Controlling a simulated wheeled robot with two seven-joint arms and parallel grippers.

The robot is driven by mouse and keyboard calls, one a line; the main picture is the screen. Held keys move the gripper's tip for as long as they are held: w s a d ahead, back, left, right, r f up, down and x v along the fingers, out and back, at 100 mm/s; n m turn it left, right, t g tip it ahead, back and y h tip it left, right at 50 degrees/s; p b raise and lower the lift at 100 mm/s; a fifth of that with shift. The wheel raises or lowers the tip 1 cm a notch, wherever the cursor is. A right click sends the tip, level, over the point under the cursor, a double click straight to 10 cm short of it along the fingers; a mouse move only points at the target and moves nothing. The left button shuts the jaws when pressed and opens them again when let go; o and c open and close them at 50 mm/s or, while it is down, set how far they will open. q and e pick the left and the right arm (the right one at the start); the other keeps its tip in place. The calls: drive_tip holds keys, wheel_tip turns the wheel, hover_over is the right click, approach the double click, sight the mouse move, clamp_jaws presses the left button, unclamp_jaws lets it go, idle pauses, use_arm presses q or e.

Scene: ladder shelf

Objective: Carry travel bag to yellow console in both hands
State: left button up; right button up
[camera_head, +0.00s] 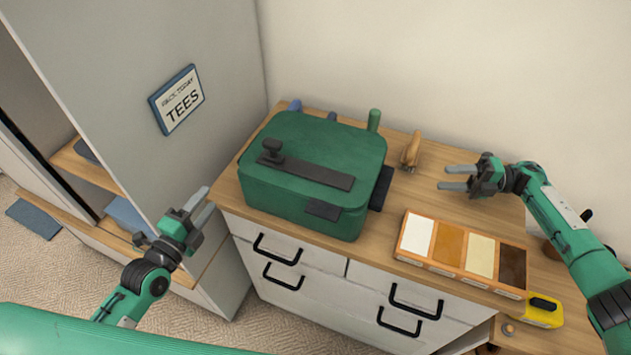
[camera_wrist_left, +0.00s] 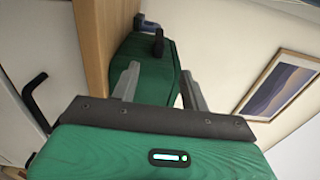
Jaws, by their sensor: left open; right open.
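The green travel bag (camera_head: 314,170) sits on a wooden-topped cabinet (camera_head: 430,180), with a dark strap and knob on its top and dark pieces on its sides. It also shows in the left wrist view (camera_wrist_left: 145,57), beyond the fingers. My left gripper (camera_head: 203,204) is open and empty, left of the bag and apart from it. Its fingers (camera_wrist_left: 160,85) point towards the bag in the wrist view. My right gripper (camera_head: 441,177) is open and empty, right of the bag and apart from it. I cannot make out a yellow console.
A sample box (camera_head: 459,256) with several coloured panels lies right of the bag. A yellow tape measure (camera_head: 543,311) is at the right front edge. A wooden object (camera_head: 411,150) and a green cylinder (camera_head: 374,120) stand behind. A grey panel with a TEES sign (camera_head: 176,98) rises at left.

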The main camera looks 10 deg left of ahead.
use_arm(q)
drive_tip(key=shift+w, duration=0.15)
use_arm(e)
drive_tip(key=shift+w, duration=0.15)
drive_tip(key=shift+a, duration=0.4)
use_arm(q)
approach(245, 151)
drive_tip(key=x, duration=0.4)
drive_tip(key=f+x, duration=0.1)
drive_tip(key=x, duration=0.1)
drive_tip(key=shift+w+a, duration=0.1)
drive_tip(key=shift+w, duration=0.3)
use_arm(e)
drive_tip(key=a, duration=0.4)
drive_tip(key=s+a, duration=0.1)
drive_tip(key=a, duration=0.8)
drive_tip(key=shift+s, duration=0.25)
use_arm(q)
drive_tip(key=shift+c, duration=0.4)
use_arm(e)
drive_tip(key=shift+c, duration=0.4)
use_arm(q)
clamp_jaws()
use_arm(e)
clamp_jaws()
use_arm(q)
drive_tip(key=shift+f, duration=0.1)
use_arm(e)
drive_tip(key=shift+d+f, duration=0.1)
drive_tip(key=shift+w, duration=0.1)
